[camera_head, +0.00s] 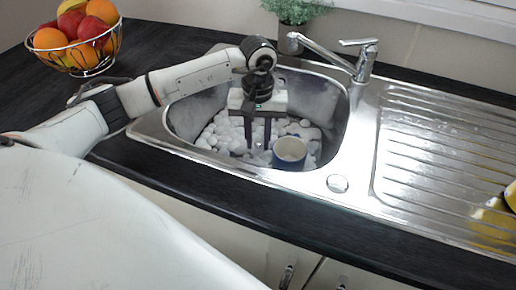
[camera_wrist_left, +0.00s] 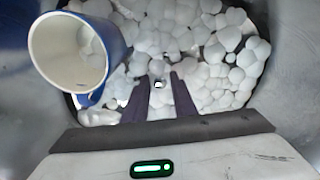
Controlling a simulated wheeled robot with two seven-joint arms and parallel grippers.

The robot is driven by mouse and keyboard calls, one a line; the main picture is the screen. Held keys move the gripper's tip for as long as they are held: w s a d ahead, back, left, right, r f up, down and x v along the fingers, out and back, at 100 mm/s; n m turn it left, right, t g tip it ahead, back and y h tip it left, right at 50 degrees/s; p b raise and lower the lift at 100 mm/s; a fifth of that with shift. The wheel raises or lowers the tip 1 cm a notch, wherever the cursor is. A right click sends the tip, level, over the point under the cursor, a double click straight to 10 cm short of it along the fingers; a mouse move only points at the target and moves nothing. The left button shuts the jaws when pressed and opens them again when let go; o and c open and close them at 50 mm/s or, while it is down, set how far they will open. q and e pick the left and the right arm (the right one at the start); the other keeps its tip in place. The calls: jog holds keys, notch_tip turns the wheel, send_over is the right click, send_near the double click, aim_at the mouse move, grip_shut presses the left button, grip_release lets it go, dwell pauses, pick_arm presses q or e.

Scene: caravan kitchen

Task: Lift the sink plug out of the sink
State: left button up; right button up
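The sink basin (camera_head: 188,104) holds a heap of white foam (camera_head: 222,132). My left gripper (camera_head: 259,148) points down into the basin, its two dark fingers apart and among the foam. In the left wrist view, a small pale piece with a dark spot (camera_wrist_left: 157,85) shows between the fingertips (camera_wrist_left: 159,78); it may be the top of the sink plug, but foam hides the rest. I cannot tell whether the fingers touch it. A blue mug, white inside (camera_head: 290,150), stands in the basin just right of the gripper; it shows at upper left in the wrist view (camera_wrist_left: 68,50).
The tap (camera_head: 366,64) rises behind the basin, its spout reaching left near my arm. A round metal disc (camera_head: 337,183) sits on the front ledge. A fruit basket (camera_head: 80,40) stands at back left.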

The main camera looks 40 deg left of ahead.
pick_arm(q)
grip_shut()
jog(key=shift+r, duration=0.1)
notch_tip(320, 180, up, 10)
jog(key=f, duration=0.1)
notch_tip(320, 180, up, 11)
jog(key=p, duration=1)
send_over(258, 144)
